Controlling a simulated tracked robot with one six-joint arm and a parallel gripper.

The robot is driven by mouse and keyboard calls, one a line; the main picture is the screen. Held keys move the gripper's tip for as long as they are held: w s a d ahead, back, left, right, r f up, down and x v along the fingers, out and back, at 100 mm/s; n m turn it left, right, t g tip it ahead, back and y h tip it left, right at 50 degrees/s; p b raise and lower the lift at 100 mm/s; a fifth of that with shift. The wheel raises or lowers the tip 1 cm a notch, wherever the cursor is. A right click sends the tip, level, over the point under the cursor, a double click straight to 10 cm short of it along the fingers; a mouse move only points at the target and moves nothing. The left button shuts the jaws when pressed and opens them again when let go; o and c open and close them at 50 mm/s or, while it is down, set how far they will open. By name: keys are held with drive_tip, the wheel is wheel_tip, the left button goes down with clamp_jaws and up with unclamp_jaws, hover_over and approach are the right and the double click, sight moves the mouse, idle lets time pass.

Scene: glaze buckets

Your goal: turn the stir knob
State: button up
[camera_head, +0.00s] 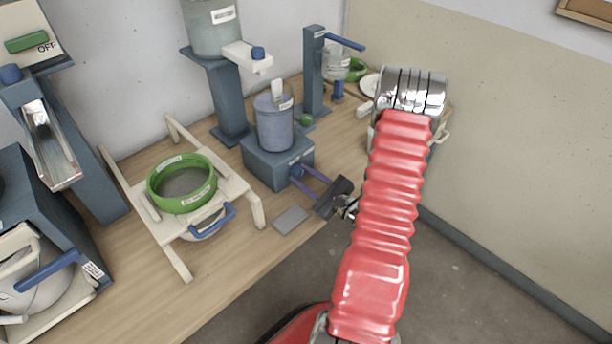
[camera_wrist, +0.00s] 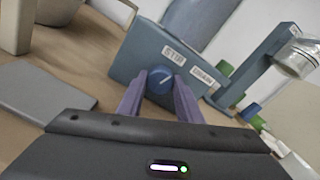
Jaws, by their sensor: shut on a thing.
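The stir knob (camera_wrist: 160,79) is a round blue knob with a light pointer line, on the front of a blue-grey stirrer box below a "STIR" label. My gripper (camera_wrist: 158,88) has its two purple fingers on either side of the knob, shut on it. In the head view my gripper (camera_head: 303,174) reaches the front of the stirrer box (camera_head: 268,163) from the right, and the knob is mostly hidden by the fingers there. A blue-grey bucket (camera_head: 275,125) stands on top of the box.
A flat grey slab (camera_head: 291,219) lies on the table in front of the box. A green-rimmed sieve (camera_head: 182,205) on a cream stand is at the left. A dispenser (camera_head: 228,100) and a blue post (camera_head: 315,70) stand behind. Bare wood (camera_head: 160,262) shows at front left.

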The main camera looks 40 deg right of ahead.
drive_tip(key=shift+f, duration=0.15)
drive_tip(key=o, duration=1)
drive_tip(key=shift+o, duration=0.2)
drive_tip(key=s, duration=1.3)
drive_tip(key=shift+s+d+r, duration=0.2)
drive_tip(key=shift+s+d, duration=0.1)
drive_tip(key=shift+s, duration=0.1)
